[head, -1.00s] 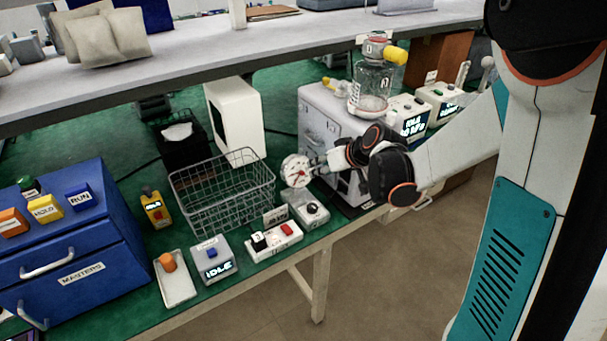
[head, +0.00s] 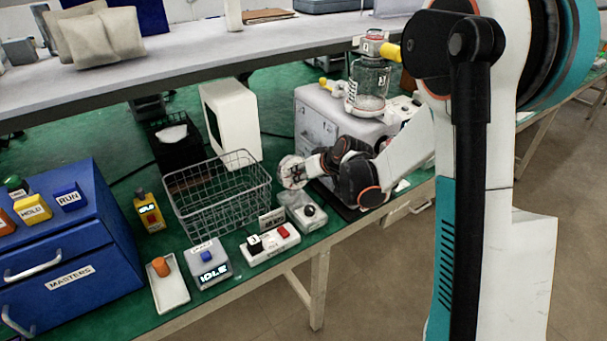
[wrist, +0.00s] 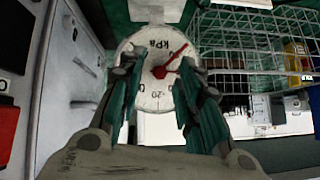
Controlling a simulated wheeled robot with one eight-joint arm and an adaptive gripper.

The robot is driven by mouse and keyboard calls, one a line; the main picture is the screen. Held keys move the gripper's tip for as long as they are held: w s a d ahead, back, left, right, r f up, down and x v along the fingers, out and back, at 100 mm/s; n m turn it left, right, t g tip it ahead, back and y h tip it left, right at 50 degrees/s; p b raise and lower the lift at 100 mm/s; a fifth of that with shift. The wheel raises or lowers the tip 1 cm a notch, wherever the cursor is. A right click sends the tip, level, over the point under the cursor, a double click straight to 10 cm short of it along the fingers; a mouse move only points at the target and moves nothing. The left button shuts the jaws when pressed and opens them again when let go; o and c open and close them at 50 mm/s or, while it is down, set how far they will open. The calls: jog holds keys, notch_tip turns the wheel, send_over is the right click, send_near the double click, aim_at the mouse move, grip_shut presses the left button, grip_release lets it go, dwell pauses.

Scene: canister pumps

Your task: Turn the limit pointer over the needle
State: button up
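A round white pressure gauge (wrist: 152,92) marked kPa faces the wrist camera, its lettering upside down. It also shows in the head view (head: 291,172), in front of the grey cabinet. A red pointer (wrist: 176,57) runs from the dial's middle towards its upper right. I cannot tell a separate limit pointer from the needle. My gripper (wrist: 160,68) is open, with its two dark fingers apart in front of the dial, one on each side of the red pointer. In the head view my gripper (head: 308,168) is close to the gauge. Contact cannot be told.
A wire basket (head: 218,194) stands left of the gauge. A clear canister (head: 369,80) stands on the grey cabinet (head: 318,120). A shelf (head: 200,65) runs above.

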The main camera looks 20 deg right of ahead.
grip_shut()
jog(key=shift+d+f+m+y+b, duration=0.15)
jog(key=shift+m+y+b, duration=0.75)
jog(key=shift+m, duration=0.8)
jog(key=shift+d+f+m+y+b, duration=0.15)
jog(key=shift+m+y+b, duration=0.7)
jog(key=shift+m, duration=0.85)
jog(key=shift+r, duration=0.1)
jog(key=shift+o, duration=1.1)
grip_release()
